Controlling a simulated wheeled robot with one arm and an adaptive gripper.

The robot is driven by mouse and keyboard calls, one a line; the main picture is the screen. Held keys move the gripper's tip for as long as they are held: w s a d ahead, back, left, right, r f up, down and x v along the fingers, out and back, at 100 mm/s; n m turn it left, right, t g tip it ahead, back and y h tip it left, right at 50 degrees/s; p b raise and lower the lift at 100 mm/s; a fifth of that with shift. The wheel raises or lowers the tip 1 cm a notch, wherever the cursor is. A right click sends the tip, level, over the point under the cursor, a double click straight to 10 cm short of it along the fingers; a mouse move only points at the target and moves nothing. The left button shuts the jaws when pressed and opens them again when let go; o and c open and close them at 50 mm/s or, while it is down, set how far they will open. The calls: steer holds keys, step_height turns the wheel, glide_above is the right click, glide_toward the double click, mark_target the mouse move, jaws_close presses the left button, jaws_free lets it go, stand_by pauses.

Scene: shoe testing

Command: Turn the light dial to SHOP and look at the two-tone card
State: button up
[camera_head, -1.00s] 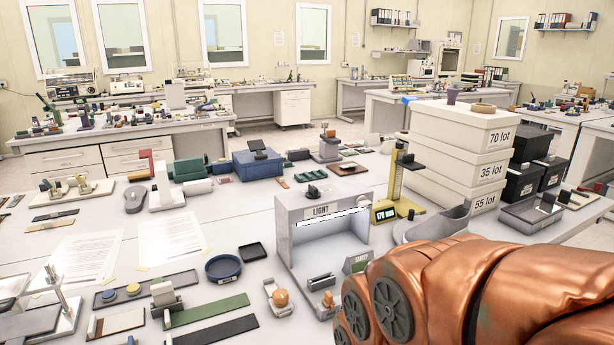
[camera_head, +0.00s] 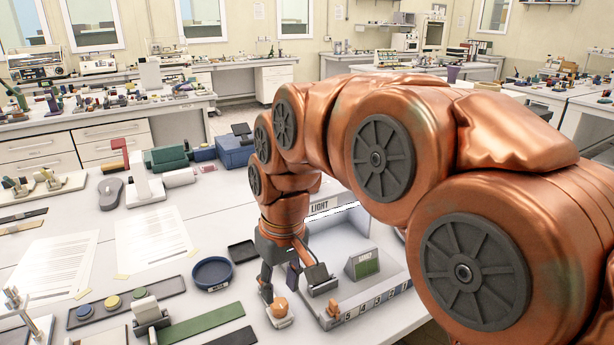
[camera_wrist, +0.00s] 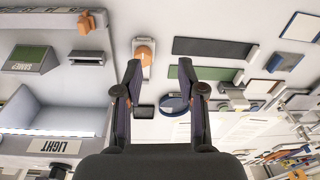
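The light booth (camera_head: 380,297) stands under my arm, with a LIGHT sign (camera_head: 320,207). In the wrist view the booth (camera_wrist: 50,115) is at the left, and a black knob (camera_wrist: 59,167) by its LIGHT sign is partly cut off by the frame. My arm hides that knob in the head view. I cannot read SHOP anywhere. A green labelled card or block (camera_head: 365,263) sits in the booth; I cannot tell whether it is the two-tone card. My gripper (camera_head: 280,278) points down left of the booth; in the wrist view its fingers (camera_wrist: 160,70) are apart and empty.
An orange knob on a white base (camera_head: 279,310) is close below my fingers. An orange pointer (camera_head: 333,307) sits at the booth's numbered front edge. A blue round dish (camera_head: 212,272), a black tray (camera_head: 242,251) and a green strip (camera_head: 208,323) lie to the left.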

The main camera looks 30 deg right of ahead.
steer(key=w+d+r+m+t+p, duration=0.1)
steer(key=w+d+r+t, duration=0.1)
steer(key=w+d+r, duration=0.6)
steer(key=w+d+r+t, duration=0.2)
steer(key=w+d+r, duration=0.2)
steer(key=w+d, duration=0.75)
steer(key=shift+h, duration=0.4)
steer(key=shift+w+d+f+p, duration=0.2)
steer(key=shift+f+p, duration=0.1)
steer(key=shift+f, duration=0.8)
steer(key=shift+w+d+f+p, duration=0.15)
steer(key=shift+f+p, duration=0.2)
steer(key=shift+f, duration=0.75)
steer(key=shift+w+d+f+p, duration=0.2)
steer(key=shift+f+p, duration=0.1)
steer(key=shift+f, duration=0.8)
steer(key=shift+c, duration=0.3)
jaws_close()
